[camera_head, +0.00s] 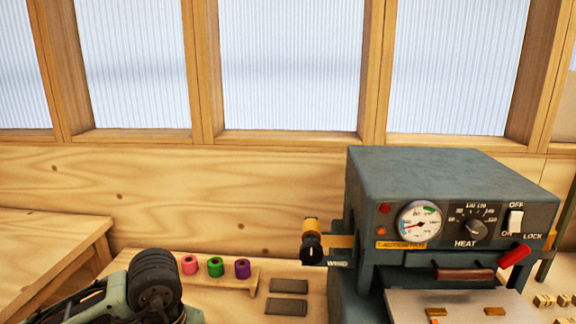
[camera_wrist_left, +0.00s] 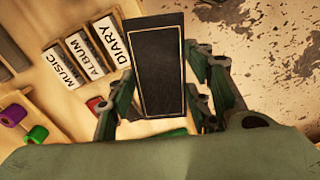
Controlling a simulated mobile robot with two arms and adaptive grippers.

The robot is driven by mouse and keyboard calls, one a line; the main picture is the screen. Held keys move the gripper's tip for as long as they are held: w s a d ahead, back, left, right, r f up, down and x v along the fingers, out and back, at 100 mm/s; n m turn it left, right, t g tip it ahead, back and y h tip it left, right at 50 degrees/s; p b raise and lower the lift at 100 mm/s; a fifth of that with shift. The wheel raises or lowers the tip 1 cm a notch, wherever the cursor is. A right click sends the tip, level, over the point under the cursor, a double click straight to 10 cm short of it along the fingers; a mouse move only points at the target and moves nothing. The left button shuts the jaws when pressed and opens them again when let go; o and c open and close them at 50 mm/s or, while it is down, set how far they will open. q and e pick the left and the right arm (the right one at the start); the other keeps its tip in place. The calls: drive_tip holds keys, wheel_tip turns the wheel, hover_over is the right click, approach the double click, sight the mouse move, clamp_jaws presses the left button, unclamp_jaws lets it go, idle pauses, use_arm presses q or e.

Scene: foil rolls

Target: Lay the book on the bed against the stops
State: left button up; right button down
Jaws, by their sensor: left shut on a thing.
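A black book (camera_wrist_left: 158,55) with a thin gold border line stands out in the left wrist view. My left gripper (camera_wrist_left: 158,85) is shut on it, with green fingers on both sides. The book and fingertips are not visible in the head view, where only part of my left arm shows at lower left. The pale bed (camera_head: 462,299) lies at the foot of the grey heat press (camera_head: 440,200), at lower right. Brass-coloured stops (camera_head: 436,312) sit on it, and the bottom edge cuts the bed off. My right gripper is not in view.
Pink, green and purple foil rolls (camera_head: 215,267) stand on a small wooden rack. Two dark flat blocks (camera_head: 288,286) lie between rack and press. Slots labelled MUSIC, ALBUM and DIARY (camera_wrist_left: 110,42) show left of the book. Small lettered blocks (camera_head: 545,301) lie right of the press.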

use_arm(q)
drive_tip(key=s+r+m, duration=0.1)
drive_tip(key=s+m, duration=0.4)
drive_tip(key=m, duration=0.9)
drive_tip(key=shift+s+a+r, duration=0.25)
drive_tip(key=shift+s+r, duration=0.15)
